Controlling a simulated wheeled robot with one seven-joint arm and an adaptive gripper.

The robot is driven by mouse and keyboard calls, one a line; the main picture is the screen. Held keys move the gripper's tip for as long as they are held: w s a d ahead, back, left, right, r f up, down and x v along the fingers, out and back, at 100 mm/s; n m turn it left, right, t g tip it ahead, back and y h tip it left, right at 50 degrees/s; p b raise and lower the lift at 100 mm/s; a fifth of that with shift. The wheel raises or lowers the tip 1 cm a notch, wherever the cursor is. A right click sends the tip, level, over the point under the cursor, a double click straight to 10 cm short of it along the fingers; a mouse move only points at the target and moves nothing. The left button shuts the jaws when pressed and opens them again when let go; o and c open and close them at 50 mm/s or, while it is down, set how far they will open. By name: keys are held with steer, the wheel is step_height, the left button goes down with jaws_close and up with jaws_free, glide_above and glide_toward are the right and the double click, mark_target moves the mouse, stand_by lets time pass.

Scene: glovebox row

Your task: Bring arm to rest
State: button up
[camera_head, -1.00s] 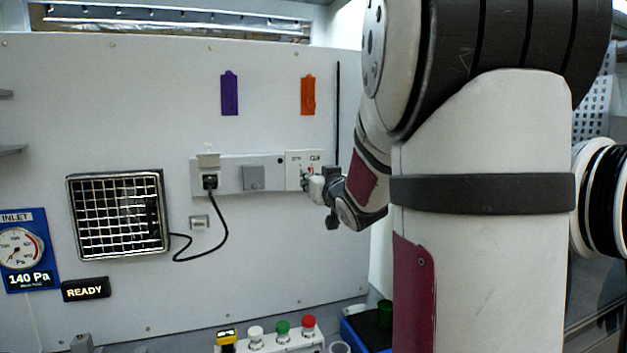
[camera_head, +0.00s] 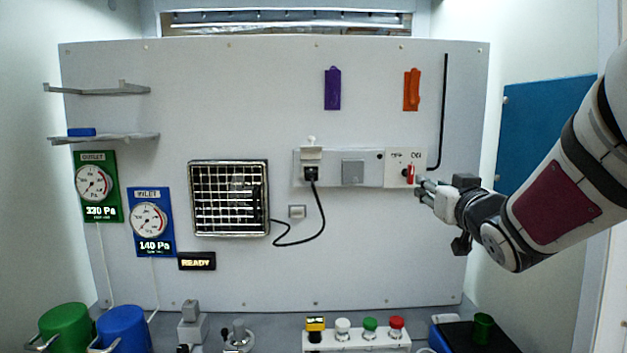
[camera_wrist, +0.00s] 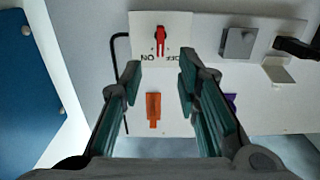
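My gripper (camera_head: 422,190) is at the right of the wall panel, close to the OFF/ON switch plate (camera_head: 393,180). In the wrist view my gripper (camera_wrist: 160,66) has its two fingers well apart, with nothing between them. The red switch handle (camera_wrist: 160,40) shows beyond the fingertips, and it stands upright near the ON label in the head view (camera_head: 410,173). My arm (camera_head: 560,200) reaches in from the right edge. Whether a fingertip touches the plate is hard to tell.
A grey rail with a black plug (camera_head: 311,173) and cord is left of the switch. Gauges (camera_head: 149,220) hang at left. Push buttons (camera_head: 370,326) and a green cup (camera_head: 482,327) stand below. A blue panel (camera_head: 550,125) is at right.

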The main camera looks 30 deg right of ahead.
steer(key=shift+s+a, duration=0.35)
steer(key=shift+s, duration=0.25)
